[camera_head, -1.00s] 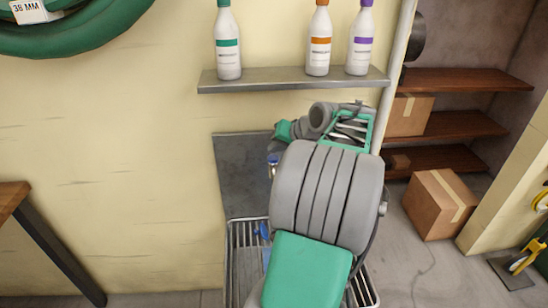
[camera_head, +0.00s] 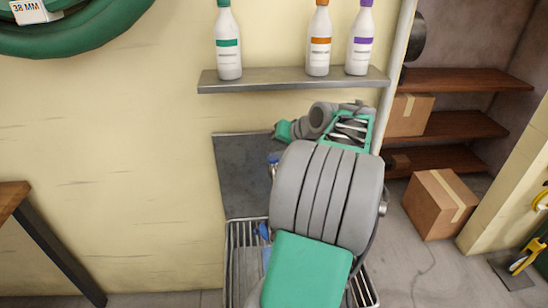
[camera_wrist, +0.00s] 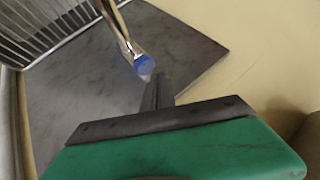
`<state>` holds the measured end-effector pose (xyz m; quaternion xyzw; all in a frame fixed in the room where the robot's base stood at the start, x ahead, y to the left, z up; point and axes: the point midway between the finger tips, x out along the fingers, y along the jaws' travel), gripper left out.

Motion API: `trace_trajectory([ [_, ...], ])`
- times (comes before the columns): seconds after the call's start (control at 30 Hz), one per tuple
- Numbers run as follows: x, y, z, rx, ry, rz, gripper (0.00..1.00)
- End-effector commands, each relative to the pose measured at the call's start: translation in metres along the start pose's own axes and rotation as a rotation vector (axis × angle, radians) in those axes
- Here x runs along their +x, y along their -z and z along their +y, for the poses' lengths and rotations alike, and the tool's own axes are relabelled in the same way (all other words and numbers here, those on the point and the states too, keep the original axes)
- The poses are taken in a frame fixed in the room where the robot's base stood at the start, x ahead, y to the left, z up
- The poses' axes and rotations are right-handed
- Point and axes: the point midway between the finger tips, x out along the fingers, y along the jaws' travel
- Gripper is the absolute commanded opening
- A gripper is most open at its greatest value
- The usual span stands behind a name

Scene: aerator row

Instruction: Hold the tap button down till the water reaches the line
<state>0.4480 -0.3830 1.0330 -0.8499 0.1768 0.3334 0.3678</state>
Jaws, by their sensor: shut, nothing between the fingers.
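In the wrist view my gripper (camera_wrist: 159,85) is shut and empty. Its fingertips are right at the tap's blue button (camera_wrist: 146,66); whether they touch or press it I cannot tell. The chrome tap (camera_wrist: 121,27) runs up from the button toward the wire rack. In the head view the blue button (camera_head: 274,158) shows just left of my arm, which hides most of the tap. Below, a blue item (camera_head: 264,232) and a paler blue patch (camera_head: 266,258) show at the rack beside my arm. No water level or line can be made out.
The wire rack (camera_head: 236,262) stands below a dark grey wall panel (camera_head: 240,180). A metal shelf (camera_head: 290,80) with three bottles is above. A cardboard box (camera_head: 440,203) sits on the floor at right, near wooden shelves (camera_head: 460,80).

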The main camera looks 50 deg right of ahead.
Motion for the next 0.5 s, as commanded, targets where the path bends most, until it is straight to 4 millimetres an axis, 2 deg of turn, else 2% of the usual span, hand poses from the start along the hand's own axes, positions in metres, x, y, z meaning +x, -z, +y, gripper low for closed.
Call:
trace_trajectory([
  [0.5,0.0065,-0.0039,0.004,0.0,0.0,0.0,0.0],
])
